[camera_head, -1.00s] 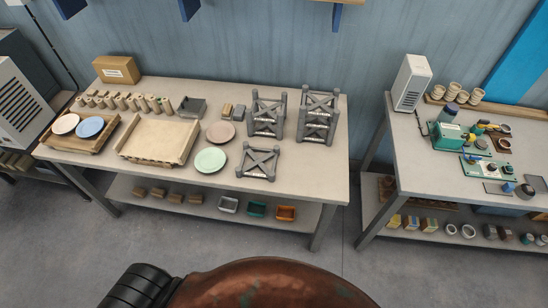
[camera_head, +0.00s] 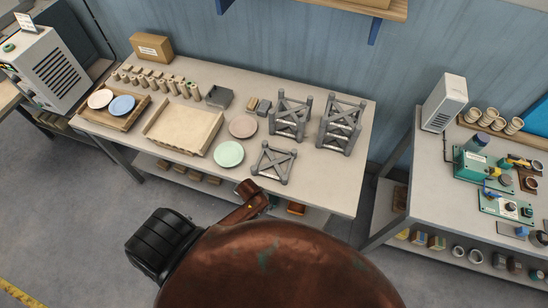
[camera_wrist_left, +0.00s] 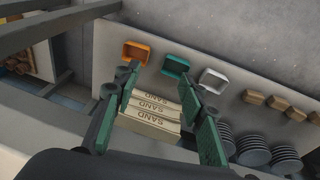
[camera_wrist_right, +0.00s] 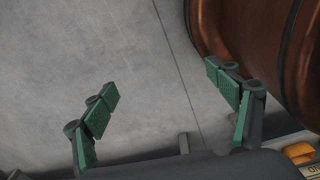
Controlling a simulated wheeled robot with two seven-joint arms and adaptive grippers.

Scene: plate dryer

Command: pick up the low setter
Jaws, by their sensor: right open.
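The low setter (camera_head: 273,163) is a short grey frame with a crossed top. It stands on the tabletop near the front right edge, to the right of a green plate (camera_head: 229,154). My left gripper (camera_wrist_left: 165,90) is open with its green pads apart. Stacked boxes marked SAND (camera_wrist_left: 150,117) show between its fingers, seemingly beyond them. My right gripper (camera_wrist_right: 163,88) is open and empty over grey floor, apart from the setter. A copper-coloured arm part of mine reaches up close to the table's front edge in the head view. Neither wrist view clearly shows the setter.
Two taller grey setters stand behind it, a middle one (camera_head: 290,116) and a taller one (camera_head: 340,125). A pink plate (camera_head: 242,126) and a beige tray (camera_head: 182,128) lie to the left. Small bins, including an orange one (camera_wrist_left: 135,53), sit on the lower shelf.

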